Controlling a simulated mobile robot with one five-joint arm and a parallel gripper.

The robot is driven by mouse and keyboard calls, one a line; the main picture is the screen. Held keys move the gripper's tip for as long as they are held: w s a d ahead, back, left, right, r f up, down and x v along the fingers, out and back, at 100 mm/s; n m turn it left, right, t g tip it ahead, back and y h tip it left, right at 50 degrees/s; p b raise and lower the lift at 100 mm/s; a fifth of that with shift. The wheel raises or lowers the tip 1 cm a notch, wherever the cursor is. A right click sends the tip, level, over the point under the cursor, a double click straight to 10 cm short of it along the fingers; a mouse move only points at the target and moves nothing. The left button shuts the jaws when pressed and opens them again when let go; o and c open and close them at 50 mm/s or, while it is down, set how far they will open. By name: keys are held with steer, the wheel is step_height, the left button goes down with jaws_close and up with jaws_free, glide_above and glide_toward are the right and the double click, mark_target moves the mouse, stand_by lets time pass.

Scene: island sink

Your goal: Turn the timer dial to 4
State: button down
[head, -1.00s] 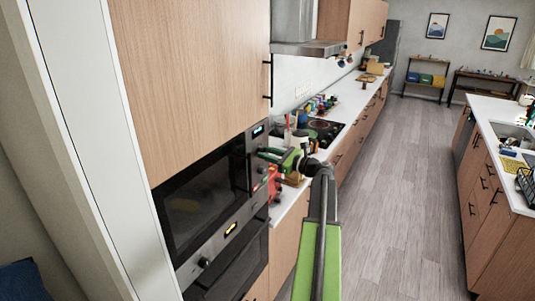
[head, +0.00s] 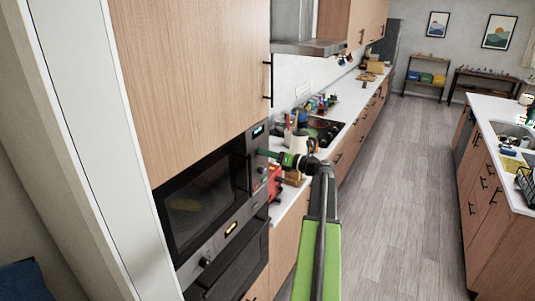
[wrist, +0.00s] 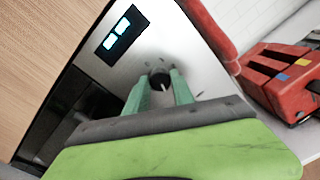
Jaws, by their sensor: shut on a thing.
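The timer dial (wrist: 159,78) is a dark round knob with a pale pointer line on the microwave's silver control panel. In the wrist view, my gripper (wrist: 160,88) has its two green fingers on either side of the dial, closed on it. The pointer runs down and slightly right in that view. The lit display (wrist: 118,35) is above and left of the dial; its digits are too blurred to read. In the head view, my gripper (head: 264,153) reaches the panel of the microwave (head: 205,195) from the right, and the dial is hidden by it.
A red toaster (wrist: 280,75) stands on the counter right of the microwave. The microwave's dark handle (head: 248,173) is just left of my gripper. An oven (head: 235,262) is below. The floor (head: 400,190) to the right is clear.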

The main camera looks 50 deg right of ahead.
stand_by(0.3)
steer(key=c, duration=1.1)
jaws_free()
steer(key=shift+s, duration=0.1)
steer(key=v, duration=1.7)
steer(key=shift+s, duration=0.15)
